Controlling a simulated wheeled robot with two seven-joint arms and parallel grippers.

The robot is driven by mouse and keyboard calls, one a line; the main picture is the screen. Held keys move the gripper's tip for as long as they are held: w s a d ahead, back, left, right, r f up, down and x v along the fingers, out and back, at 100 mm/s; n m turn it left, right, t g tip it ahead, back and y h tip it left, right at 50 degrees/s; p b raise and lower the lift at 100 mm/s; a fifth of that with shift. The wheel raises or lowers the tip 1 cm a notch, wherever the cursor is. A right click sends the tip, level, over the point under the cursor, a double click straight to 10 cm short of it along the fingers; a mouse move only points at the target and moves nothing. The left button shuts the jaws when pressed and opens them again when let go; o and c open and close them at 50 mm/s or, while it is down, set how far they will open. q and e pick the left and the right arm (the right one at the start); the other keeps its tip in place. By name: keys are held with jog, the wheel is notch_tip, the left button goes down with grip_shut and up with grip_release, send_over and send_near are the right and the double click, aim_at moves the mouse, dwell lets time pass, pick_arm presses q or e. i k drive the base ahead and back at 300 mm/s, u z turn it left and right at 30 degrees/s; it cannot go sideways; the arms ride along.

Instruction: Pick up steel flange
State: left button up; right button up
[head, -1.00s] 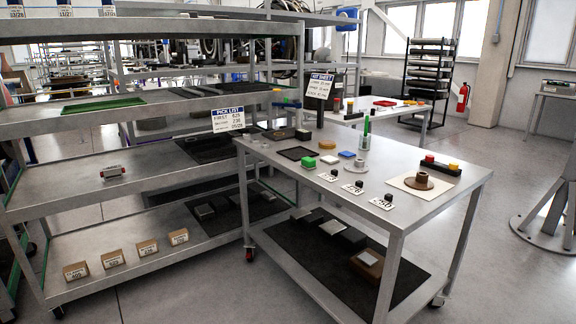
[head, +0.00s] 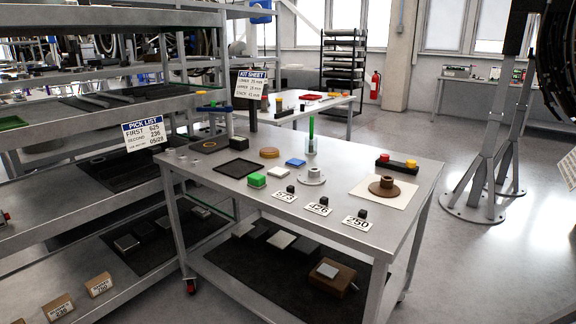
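A grey metal flange (head: 312,177), with a round base and a raised hub, sits on the top of the steel cart (head: 414,190), near its middle. It looks like the steel flange. A brown flange (head: 384,187) of similar shape sits on a cream sheet (head: 402,201) to its right. Neither of my grippers is in view, and nothing is seen touching the grey flange.
A shelf rack (head: 60,196) stands left; open floor (head: 490,262) lies right.

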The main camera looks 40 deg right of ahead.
aim_at(313, 178)
jog(key=i, duration=3.2)
jog(key=z, duration=2.95)
